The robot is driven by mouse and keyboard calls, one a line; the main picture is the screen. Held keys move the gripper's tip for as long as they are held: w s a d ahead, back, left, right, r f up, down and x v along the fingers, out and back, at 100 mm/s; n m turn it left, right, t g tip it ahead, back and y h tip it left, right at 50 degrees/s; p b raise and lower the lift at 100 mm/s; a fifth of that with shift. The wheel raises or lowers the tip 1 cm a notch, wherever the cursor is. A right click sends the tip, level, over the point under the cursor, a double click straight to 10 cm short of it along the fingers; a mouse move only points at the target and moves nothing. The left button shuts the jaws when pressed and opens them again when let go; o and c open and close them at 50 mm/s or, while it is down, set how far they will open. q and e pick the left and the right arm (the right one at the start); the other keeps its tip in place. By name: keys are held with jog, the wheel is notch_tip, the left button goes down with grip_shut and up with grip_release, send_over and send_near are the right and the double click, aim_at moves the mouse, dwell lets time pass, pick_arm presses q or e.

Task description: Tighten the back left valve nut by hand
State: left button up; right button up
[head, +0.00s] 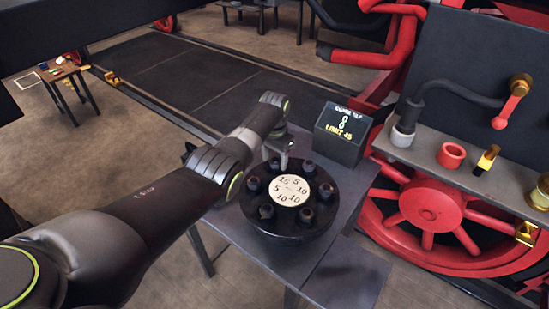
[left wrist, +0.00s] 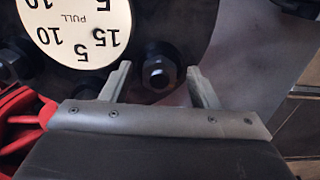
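The black round valve cover (head: 290,232) stands on a grey table, with several dark nuts around a cream dial plate (head: 290,190) marked 5, 10 and 15. The back left nut (head: 274,163) is at the cover's far left edge, partly hidden by my left gripper (head: 284,163), which points down from above. In the left wrist view a hex nut (left wrist: 158,73) sits between the two separated fingers of my left gripper (left wrist: 159,70), with gaps at both sides. The gripper is open and holds nothing. My right gripper is in neither view.
A dark sign box (head: 342,132) with green and yellow lettering stands behind the cover. The grey table (head: 345,270) is bare at the front right.

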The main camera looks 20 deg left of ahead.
pick_arm(q)
notch_tip(320, 180, up, 17)
jog(key=shift+r+b, duration=0.2)
jog(key=shift+b, duration=0.2)
jog(key=shift+f, duration=0.1)
dwell(0.6)
